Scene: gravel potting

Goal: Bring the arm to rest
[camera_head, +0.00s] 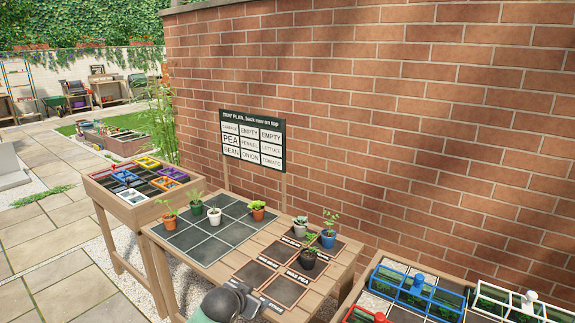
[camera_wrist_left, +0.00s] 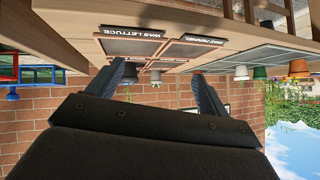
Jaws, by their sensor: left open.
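My left gripper (camera_head: 245,298) is at the bottom edge of the head view, by the near side of the potting table (camera_head: 210,276). In the left wrist view its two fingers (camera_wrist_left: 162,84) stand wide apart with nothing between them. That view is upside down, with the table above the fingers. The gripper is apart from the pots. My right gripper does not show.
A dark grid tray (camera_head: 200,244) has orange, green and white pots. White, blue (camera_head: 328,239) and black pots (camera_head: 308,261) stand on labelled dark squares. A sign (camera_head: 252,141) stands behind, before the brick wall (camera_head: 400,120). Framed boxes (camera_head: 415,289) are at right, a crate table (camera_head: 133,198) at left.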

